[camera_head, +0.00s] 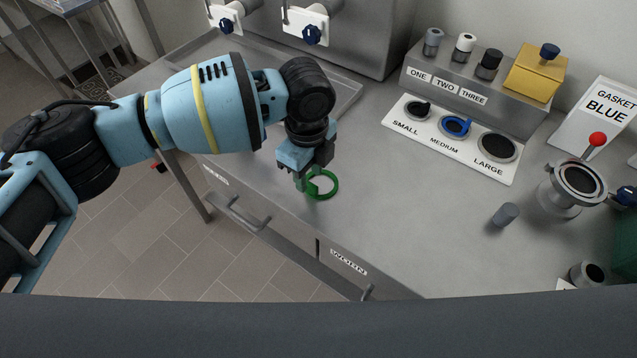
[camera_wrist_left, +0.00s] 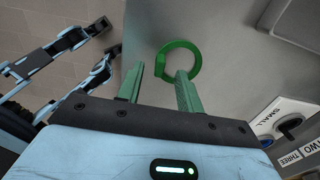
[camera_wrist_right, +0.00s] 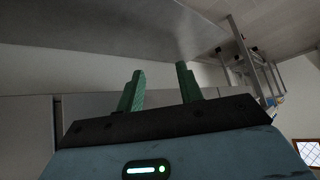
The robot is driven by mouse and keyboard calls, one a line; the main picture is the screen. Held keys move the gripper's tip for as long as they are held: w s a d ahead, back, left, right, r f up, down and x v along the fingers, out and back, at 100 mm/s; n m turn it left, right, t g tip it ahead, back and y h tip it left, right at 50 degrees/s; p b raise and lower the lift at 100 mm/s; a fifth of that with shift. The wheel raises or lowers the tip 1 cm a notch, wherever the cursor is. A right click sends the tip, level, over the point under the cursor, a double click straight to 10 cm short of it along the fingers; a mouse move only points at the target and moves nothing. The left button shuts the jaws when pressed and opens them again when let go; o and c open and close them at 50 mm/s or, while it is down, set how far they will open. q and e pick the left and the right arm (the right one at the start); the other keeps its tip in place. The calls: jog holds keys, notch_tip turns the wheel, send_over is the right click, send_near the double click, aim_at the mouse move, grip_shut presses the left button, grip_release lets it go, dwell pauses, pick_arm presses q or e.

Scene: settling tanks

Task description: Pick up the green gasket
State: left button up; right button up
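The green gasket (camera_head: 336,184) is a ring lying flat on the grey worktop near its front edge. It also shows in the left wrist view (camera_wrist_left: 181,43), ahead of the fingertips. My left gripper (camera_head: 309,186) points down at the gasket's left side. In the left wrist view my left gripper (camera_wrist_left: 160,69) is open, with the ring's near left part between or just beyond the fingertips and the right fingertip overlapping the ring. I cannot tell whether it touches. My right gripper (camera_wrist_right: 160,68) is open and empty, away from the gasket.
A white plate (camera_head: 449,145) labelled small, medium and large holds rings, one blue. Behind it stands a block (camera_head: 470,92) with several knobs and a yellow box (camera_head: 535,75). A grey plug (camera_head: 505,215) and metal fitting (camera_head: 567,197) stand right. Worktop right of the gasket is clear.

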aim_at(310, 184)
pick_arm(q)
jog(key=shift+d+f, duration=0.1)
jog(key=shift+f, duration=1.45)
grip_shut()
jog(key=shift+r, duration=0.1)
